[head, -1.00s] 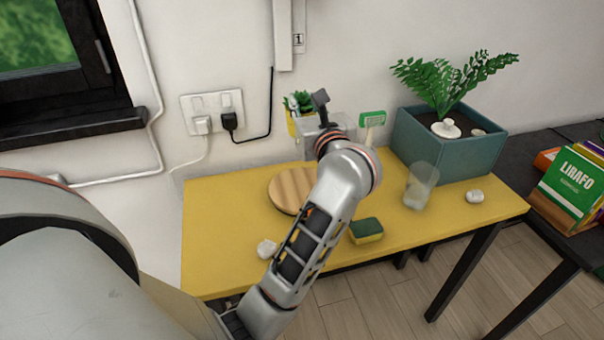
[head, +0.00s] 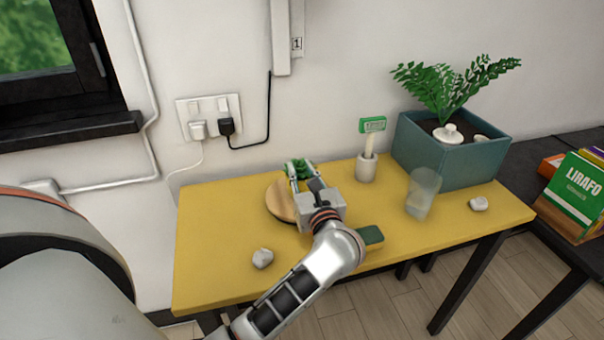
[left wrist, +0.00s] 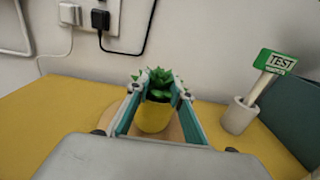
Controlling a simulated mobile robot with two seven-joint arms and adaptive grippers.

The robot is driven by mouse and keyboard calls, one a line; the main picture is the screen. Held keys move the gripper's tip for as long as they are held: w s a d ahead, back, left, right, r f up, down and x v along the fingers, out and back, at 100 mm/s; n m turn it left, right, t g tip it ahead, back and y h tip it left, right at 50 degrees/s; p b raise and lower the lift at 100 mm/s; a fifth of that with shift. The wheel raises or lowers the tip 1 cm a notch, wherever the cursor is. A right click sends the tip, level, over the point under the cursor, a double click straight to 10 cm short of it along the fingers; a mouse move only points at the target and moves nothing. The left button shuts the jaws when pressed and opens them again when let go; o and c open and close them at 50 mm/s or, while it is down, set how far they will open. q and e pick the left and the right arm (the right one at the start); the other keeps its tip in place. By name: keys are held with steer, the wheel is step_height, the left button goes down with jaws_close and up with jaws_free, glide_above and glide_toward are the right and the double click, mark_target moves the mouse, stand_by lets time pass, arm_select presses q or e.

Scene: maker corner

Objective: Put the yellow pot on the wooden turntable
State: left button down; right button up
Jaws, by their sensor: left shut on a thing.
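The yellow pot (left wrist: 153,116) with a green succulent (left wrist: 158,86) is between the fingers of my left gripper in the left wrist view. My left gripper (head: 300,174) is shut on it. In the head view the pot's body is hidden by the gripper, and only the green plant (head: 299,168) shows. The round wooden turntable (head: 280,202) lies on the yellow table, partly covered by my gripper. The pot is over the turntable; I cannot tell whether its base touches the wood. My right gripper is not in view.
The yellow table (head: 215,230) also holds a white holder (head: 367,169) with a green sign, a clear cup (head: 422,193), a green-yellow sponge (head: 371,237), white stones (head: 263,258) and a teal planter (head: 460,160). The table's front left is mostly clear.

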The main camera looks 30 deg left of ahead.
arm_select(q)
steer(key=shift+f, duration=0.1)
steer(key=shift+f, duration=0.15)
steer(key=c, duration=1.8)
jaws_free()
